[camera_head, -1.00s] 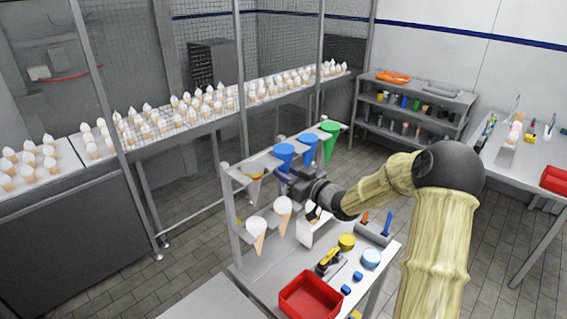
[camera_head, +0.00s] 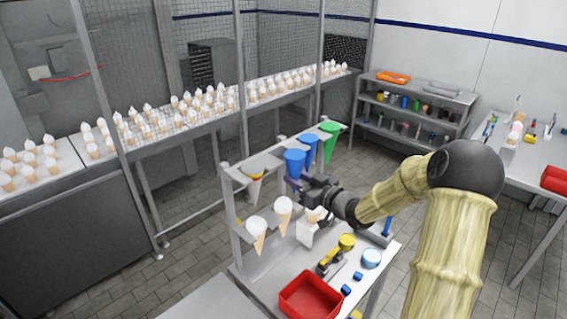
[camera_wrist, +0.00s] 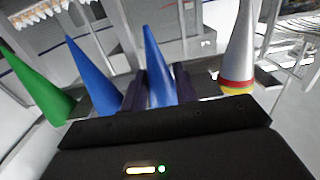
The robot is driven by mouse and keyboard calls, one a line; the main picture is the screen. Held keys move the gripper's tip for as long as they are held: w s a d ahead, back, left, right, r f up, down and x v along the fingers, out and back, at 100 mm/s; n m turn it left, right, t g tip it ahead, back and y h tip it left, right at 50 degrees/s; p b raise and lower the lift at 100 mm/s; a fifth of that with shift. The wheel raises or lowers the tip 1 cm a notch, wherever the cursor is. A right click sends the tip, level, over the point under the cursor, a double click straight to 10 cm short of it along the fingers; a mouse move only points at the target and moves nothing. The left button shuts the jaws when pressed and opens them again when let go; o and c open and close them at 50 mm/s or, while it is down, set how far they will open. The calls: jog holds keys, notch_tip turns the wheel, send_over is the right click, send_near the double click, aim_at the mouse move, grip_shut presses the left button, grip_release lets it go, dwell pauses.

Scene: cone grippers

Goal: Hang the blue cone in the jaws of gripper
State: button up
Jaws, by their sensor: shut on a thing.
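My gripper (camera_head: 297,182) is shut on a blue cone (camera_head: 294,160), point down, just in front of the upper rail of the rack. In the wrist view the same cone (camera_wrist: 158,75) stands between the two dark fingers. A second blue cone (camera_head: 310,143) hangs in the rack behind it, to the right; it also shows in the wrist view (camera_wrist: 92,72). A green cone (camera_head: 330,142) hangs at the right end. A grey cone (camera_head: 256,187) with red and yellow bands hangs at the left. I cannot make out which rack jaws are empty.
Two white-topped cones (camera_head: 284,213) stand at the rack's lower front. A red tray (camera_head: 310,297), yellow items and blue blocks lie on the bench nearer me. Wire mesh and a long counter of white cones (camera_head: 200,105) are behind.

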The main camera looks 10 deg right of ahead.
jog(key=shift+v, duration=2.05)
